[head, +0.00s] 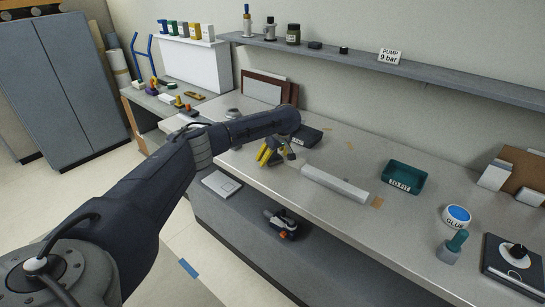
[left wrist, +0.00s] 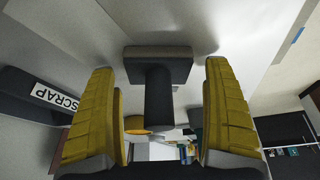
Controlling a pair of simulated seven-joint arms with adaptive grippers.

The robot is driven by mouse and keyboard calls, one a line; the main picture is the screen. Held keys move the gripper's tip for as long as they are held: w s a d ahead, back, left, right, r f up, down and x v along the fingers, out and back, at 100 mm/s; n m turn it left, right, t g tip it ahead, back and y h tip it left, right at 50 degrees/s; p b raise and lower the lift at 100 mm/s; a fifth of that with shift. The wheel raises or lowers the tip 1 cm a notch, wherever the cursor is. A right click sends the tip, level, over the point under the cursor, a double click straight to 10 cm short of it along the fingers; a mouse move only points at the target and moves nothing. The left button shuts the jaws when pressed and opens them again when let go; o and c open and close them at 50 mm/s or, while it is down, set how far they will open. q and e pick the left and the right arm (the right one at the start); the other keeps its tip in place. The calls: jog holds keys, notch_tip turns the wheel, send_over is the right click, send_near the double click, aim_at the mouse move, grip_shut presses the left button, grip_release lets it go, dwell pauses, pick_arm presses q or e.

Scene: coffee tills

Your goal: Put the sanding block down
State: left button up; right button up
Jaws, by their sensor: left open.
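The sanding block (left wrist: 158,62) shows in the left wrist view as a dark grey rectangular block with a round dark handle (left wrist: 158,100) pointing toward my wrist. It appears to rest on the pale worktop, with a shadow beside it. My left gripper (left wrist: 160,78) is open, its yellow fingers on either side of the handle with a visible gap at each side. In the head view the left gripper (head: 269,154) is low over the worktop (head: 285,178), and I cannot make out the block there. My right gripper is not in view.
A dark scrap tray (head: 308,137) stands just behind the left gripper; its label (left wrist: 53,95) reads SCRAP. A wall shelf (head: 420,77) runs above.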

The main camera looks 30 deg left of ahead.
pick_arm(q)
jog(key=v, duration=1.2)
